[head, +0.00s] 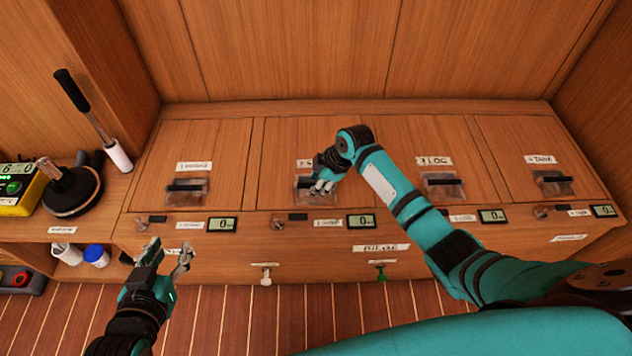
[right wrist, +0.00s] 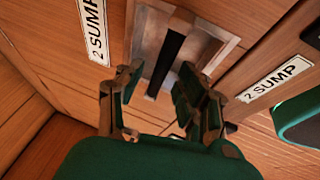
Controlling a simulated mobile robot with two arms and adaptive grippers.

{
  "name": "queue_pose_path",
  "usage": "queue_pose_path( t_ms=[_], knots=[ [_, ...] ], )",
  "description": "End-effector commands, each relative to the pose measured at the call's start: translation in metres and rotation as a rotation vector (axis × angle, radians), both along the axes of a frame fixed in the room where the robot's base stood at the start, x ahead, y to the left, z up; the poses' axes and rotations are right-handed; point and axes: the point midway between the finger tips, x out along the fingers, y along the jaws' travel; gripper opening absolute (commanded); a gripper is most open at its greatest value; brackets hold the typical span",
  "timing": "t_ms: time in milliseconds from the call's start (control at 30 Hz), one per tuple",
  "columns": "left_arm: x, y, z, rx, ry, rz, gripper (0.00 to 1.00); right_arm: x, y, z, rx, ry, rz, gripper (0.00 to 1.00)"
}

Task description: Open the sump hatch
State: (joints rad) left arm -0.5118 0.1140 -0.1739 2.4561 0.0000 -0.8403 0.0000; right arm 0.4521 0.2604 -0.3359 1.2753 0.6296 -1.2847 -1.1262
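The sump hatch (head: 285,145) is the second wooden panel from the left and lies flush and shut. Its label (right wrist: 95,30) reads "2 SUMP" in the right wrist view. A black bar handle (right wrist: 168,58) crosses a recessed metal cup (right wrist: 147,40). My right gripper (head: 322,186) is at this recess and hides part of it. In the right wrist view its open fingers (right wrist: 160,92) stand on either side of the bar's near end; I cannot tell whether they touch it. My left gripper (head: 167,260) is open and empty in front of the cabinet at left.
Similar hatches with recessed handles (head: 186,186) (head: 441,184) flank the sump hatch. The front face carries small displays (head: 361,221) and two pull knobs (head: 266,277) (head: 381,273). A long-handled tool (head: 92,115) and a yellow device (head: 18,190) are at left.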

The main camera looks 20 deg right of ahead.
Motion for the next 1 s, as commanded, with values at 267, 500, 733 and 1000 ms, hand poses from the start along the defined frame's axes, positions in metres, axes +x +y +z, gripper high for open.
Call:
queue_pose_path(
  t_ms=[267, 500, 733, 1000],
  knots=[
    [0.0, -0.0001, 0.0, 0.0, 0.0, 0.0, 0.4, 0.0001, 0.0, 0.0002, 0.0, 0.0, 0.0, 0.28],
    [-0.0002, -0.0003, -0.0003, 0.0, 0.002, 0.0, 0.4, -0.0001, -0.0001, 0.0002, 0.0, 0.0, 0.0, 0.0],
    [-0.0002, -0.0002, -0.0006, 0.0, 0.002, -0.001, 0.4, -0.0002, -0.0001, 0.0001, 0.0, 0.001, 0.0, 0.0],
    [-0.0023, 0.0005, -0.0021, 0.004, 0.022, 0.001, 0.4, -0.0002, -0.0002, 0.0024, 0.001, 0.005, 0.0, 0.0]
  ],
)
